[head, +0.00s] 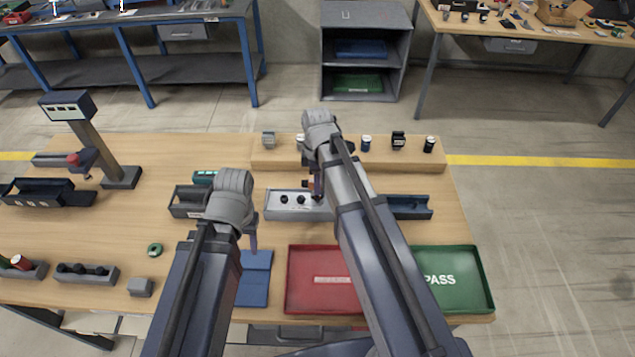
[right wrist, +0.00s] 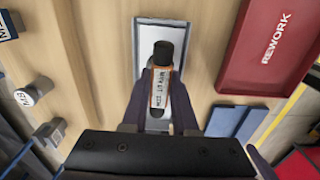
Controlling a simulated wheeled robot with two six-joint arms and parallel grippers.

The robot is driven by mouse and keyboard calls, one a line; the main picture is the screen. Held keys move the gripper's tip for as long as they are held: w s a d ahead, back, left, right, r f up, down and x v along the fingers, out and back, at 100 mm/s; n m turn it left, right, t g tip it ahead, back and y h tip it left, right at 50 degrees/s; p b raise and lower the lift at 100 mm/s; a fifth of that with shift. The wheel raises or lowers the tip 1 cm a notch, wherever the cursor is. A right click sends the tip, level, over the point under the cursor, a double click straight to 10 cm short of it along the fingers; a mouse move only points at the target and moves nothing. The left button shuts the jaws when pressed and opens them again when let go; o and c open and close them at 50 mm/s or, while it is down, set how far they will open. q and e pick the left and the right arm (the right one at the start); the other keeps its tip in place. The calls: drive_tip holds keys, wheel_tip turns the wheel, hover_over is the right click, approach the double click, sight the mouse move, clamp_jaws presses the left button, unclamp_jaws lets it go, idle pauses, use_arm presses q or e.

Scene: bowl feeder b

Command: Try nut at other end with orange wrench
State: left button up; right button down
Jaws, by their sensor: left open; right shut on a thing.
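My right gripper (right wrist: 160,110) is shut on a short upright tool with an orange and white label and a black end (right wrist: 163,52). I take this to be the orange wrench; its lettering is not clearly legible. It is over a pale tray (head: 272,208), which also shows in the right wrist view (right wrist: 145,35). Two black round pieces (head: 284,199) show in the tray left of the gripper; I cannot tell whether either is the nut. Whether the tool touches anything is hidden. My left gripper (head: 252,243) is open above the blue mat (head: 254,285), apparently empty.
A red REWORK tray (head: 300,300) and a green PASS tray (head: 475,295) lie at the front. A wooden ledge (head: 265,162) behind carries several small parts. A grey bin (head: 183,208) stands left of the pale tray. A scale-like stand (head: 100,150) is at the far left.

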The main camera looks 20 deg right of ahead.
drive_tip(key=shift+f+b, duration=0.35)
drive_tip(key=shift+f, duration=0.05)
idle(0.4)
drive_tip(key=shift+m, duration=1.2)
drive_tip(key=shift+n, duration=0.7)
drive_tip(key=shift+n, duration=0.6)
